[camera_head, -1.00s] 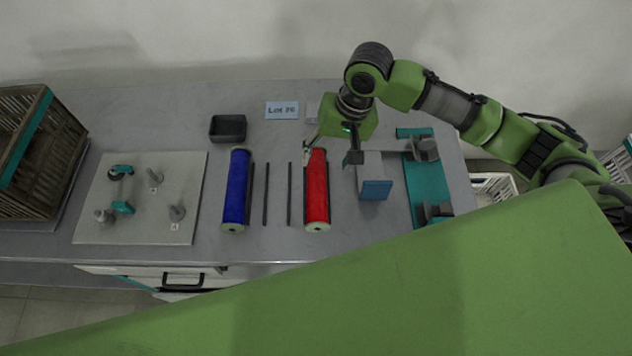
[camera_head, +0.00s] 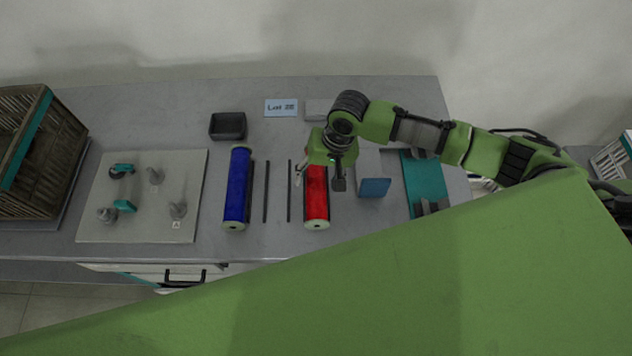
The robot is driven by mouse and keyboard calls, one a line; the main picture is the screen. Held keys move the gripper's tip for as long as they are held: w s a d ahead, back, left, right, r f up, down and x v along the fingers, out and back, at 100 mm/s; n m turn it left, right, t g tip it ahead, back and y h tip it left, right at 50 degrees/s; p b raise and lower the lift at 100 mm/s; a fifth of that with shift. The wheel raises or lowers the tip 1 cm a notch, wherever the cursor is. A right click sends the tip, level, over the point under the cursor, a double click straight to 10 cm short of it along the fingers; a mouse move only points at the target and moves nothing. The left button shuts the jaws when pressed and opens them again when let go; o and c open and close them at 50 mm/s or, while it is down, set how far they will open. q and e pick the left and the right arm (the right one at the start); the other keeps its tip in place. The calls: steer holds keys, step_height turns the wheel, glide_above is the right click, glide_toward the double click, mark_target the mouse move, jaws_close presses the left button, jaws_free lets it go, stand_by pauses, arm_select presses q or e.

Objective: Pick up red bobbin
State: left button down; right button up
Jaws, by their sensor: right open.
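The red bobbin (camera_head: 316,206) lies lengthwise on the grey table, its pale near end facing me. My right gripper (camera_head: 319,182) is open above its far half, with one finger on the left side and the dark finger on the right side. The gripper body hides the bobbin's far end. I cannot tell how high the fingers are above the table. My left gripper is not in view.
A blue bobbin (camera_head: 237,190) lies to the left, with two thin dark rods (camera_head: 266,192) between the bobbins. A blue block (camera_head: 375,188) and a teal plate (camera_head: 425,180) stand to the right. A grey peg board (camera_head: 140,226), black tray (camera_head: 228,126) and crate (camera_head: 62,155) are further left.

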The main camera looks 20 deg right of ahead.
mark_target(315, 176)
steer(key=c, duration=1.4)
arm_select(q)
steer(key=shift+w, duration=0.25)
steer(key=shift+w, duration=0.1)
arm_select(e)
steer(key=shift+r, duration=0.15)
steer(key=shift+r, duration=0.2)
steer(key=shift+a+b+v, duration=0.25)
steer(key=shift+b+v, duration=0.35)
steer(key=shift+v, duration=0.55)
steer(key=s+r, duration=0.4)
steer(key=r, duration=0.1)
steer(key=shift+s+d+r, duration=0.15)
steer(key=shift+r, duration=0.15)
arm_select(q)
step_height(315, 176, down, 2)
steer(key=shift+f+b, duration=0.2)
steer(key=shift+b, duration=0.4)
arm_select(e)
steer(key=s+r, duration=0.1)
steer(key=s, duration=0.2)
steer(key=s+r, duration=0.2)
steer(key=s, duration=0.1)
steer(key=s+r, duration=0.1)
steer(key=s, duration=0.2)
steer(key=shift+s+d+r, duration=0.2)
steer(key=shift+d+r, duration=0.1)
steer(key=shift+d, duration=0.05)
